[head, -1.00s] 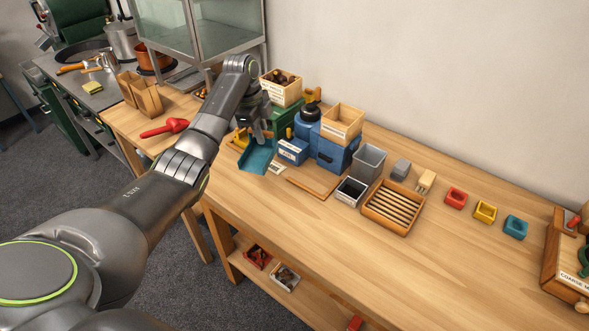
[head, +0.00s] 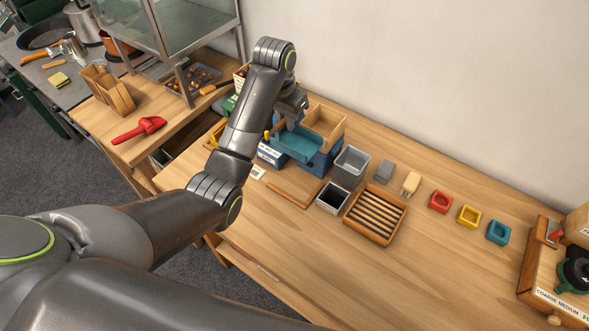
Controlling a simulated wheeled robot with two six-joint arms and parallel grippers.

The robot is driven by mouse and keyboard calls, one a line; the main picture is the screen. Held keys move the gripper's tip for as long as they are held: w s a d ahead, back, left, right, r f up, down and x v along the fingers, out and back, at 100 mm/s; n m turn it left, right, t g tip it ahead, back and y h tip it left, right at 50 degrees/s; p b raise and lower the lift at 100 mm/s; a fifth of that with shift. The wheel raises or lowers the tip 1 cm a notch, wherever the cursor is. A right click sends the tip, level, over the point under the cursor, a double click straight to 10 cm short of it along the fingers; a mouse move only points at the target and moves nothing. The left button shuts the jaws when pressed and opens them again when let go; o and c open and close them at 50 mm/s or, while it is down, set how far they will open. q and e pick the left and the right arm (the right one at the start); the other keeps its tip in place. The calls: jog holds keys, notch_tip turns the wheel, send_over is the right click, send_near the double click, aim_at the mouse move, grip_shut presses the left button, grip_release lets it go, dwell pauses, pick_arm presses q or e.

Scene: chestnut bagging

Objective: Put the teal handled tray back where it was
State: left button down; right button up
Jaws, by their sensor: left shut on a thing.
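The teal handled tray (head: 300,145) is held up in front of the blue machine (head: 322,163) and beside the open wooden box (head: 326,122). My left gripper (head: 284,122) is shut on the tray at its back left side. The tray looks slightly tilted and covers part of the blue machine. I cannot tell whether it touches the machine or the box. My right gripper is not in view.
Right of the tray stand a grey bin (head: 351,164), a small dark-lined box (head: 333,197) and a slatted wooden tray (head: 375,212). The front right of the table is clear.

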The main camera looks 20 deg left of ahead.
aim_at(286, 140)
pick_arm(q)
jog(key=f+b, duration=0.4)
jog(key=f, duration=0.1)
jog(key=shift+s+f+b, duration=0.2)
jog(key=shift+b, duration=0.15)
jog(key=shift+f+p, duration=0.6)
jog(key=shift+p, duration=0.15)
jog(key=shift+f+p, duration=0.95)
jog(key=shift+f, duration=4.5)
jog(key=shift+f, duration=0.1)
jog(key=c, duration=1.5)
grip_release()
jog(key=shift+o, duration=0.2)
jog(key=r, duration=0.4)
jog(key=s+r+b, duration=0.1)
jog(key=r, duration=0.7)
jog(key=shift+s+a, duration=0.3)
jog(key=shift+a, duration=0.05)
